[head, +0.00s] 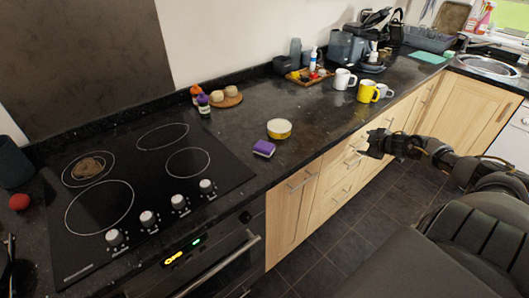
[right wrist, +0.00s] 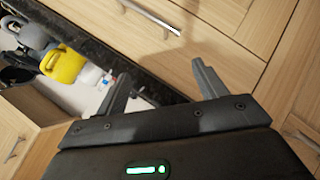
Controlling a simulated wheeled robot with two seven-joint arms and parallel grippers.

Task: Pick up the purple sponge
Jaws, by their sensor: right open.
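The purple sponge (head: 264,148) lies on the dark granite counter (head: 240,176) near its front edge, right of the cooktop, in the head view. Its purple side faces up, with a pale lower layer showing. My right gripper (head: 372,145) is in front of the wooden cabinets, to the right of the sponge and apart from it. In the right wrist view its two fingers (right wrist: 162,85) are spread with nothing between them. The sponge is not in the right wrist view. My left gripper is in neither view.
A white mug (head: 344,79) and a yellow mug (head: 368,92) stand farther right. Counter around the sponge's right side is clear.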

